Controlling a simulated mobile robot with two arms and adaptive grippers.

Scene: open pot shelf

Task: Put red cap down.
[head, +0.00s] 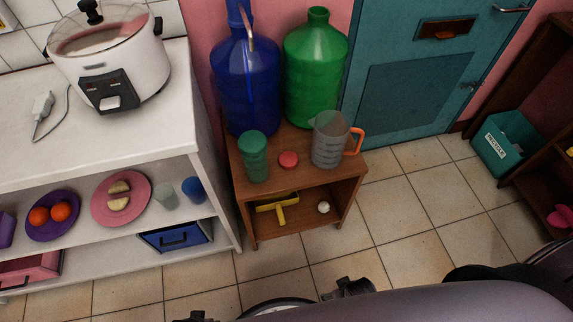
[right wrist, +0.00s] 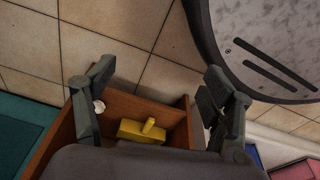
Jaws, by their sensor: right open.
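The red cap (head: 288,160) lies flat on the top of the small brown wooden shelf (head: 240,212), between the green cup (head: 254,158) and the clear measuring jug (head: 328,143) with an orange handle. The cap does not show in the right wrist view. My right gripper (right wrist: 158,88) is open, with its two fingers wide apart and nothing between them. In that view the shelf's open compartment, with a yellow object (right wrist: 142,131) and a small white ball (right wrist: 99,106), lies beyond the fingers. My left gripper is not in view.
A white counter (head: 150,125) with a rice cooker (head: 110,58) is at left. A teal bin (head: 505,145) and brown shelving are at right. Tiled floor (head: 405,215) is clear between.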

